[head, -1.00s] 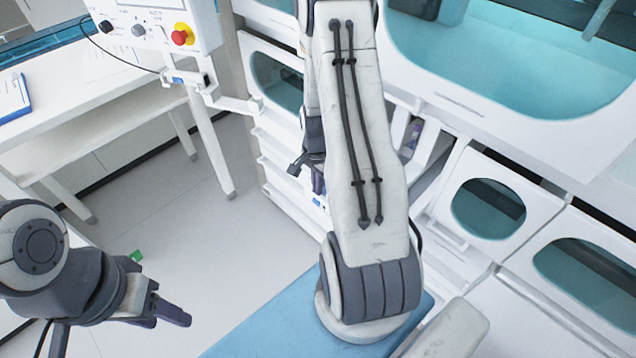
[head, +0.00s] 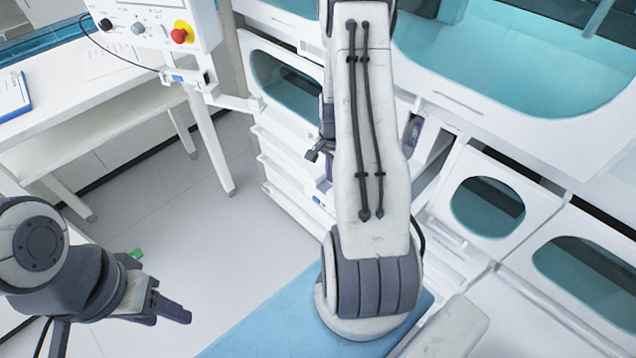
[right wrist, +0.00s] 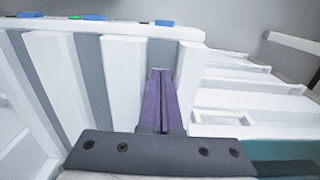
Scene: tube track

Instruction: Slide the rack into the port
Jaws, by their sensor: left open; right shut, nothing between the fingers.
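My right gripper (right wrist: 161,75) is shut and empty in the right wrist view. Its purple fingers lie over a grey gap (right wrist: 160,52) beside an upright white bar (right wrist: 124,82) of a slotted white unit. I cannot tell whether the fingers touch the bars, nor which bar, if any, is the rack or which gap is the port. In the head view my right arm hides most of that gripper and the area behind it. My left gripper (head: 172,311) is open and empty at lower left, above the floor and away from the unit.
Blue tabs (right wrist: 165,22) and a green mark (right wrist: 75,17) line the unit's top edge. A white machine with teal windows (head: 487,208) fills the right. A white table (head: 95,105) and a control box with a red button (head: 180,36) stand at left. Floor between is clear.

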